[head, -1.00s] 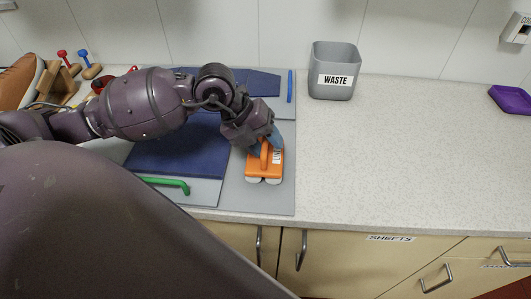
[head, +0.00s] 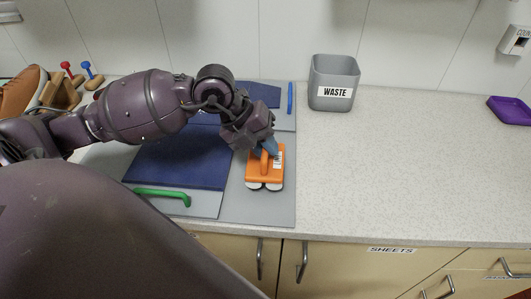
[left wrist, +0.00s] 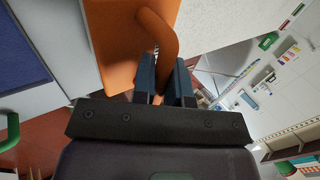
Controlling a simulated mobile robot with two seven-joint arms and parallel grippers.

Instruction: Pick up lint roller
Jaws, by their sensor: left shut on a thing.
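The lint roller (head: 278,179), an orange block with a loop handle and white rollers at its front end, is over the right part of the grey board on the counter. My left gripper (head: 269,151) comes down on it from behind and is shut on its handle. In the left wrist view, the blue fingers (left wrist: 166,78) close around the orange handle (left wrist: 158,32). I cannot tell whether the roller touches the board. My right gripper is out of view.
The grey board (head: 240,211) carries a blue panel (head: 180,160), a green handle (head: 165,195) and a blue handle (head: 290,98). A grey waste bin (head: 334,72) stands at the back. A purple tray (head: 511,110) lies far right. The counter between (head: 410,160) is clear.

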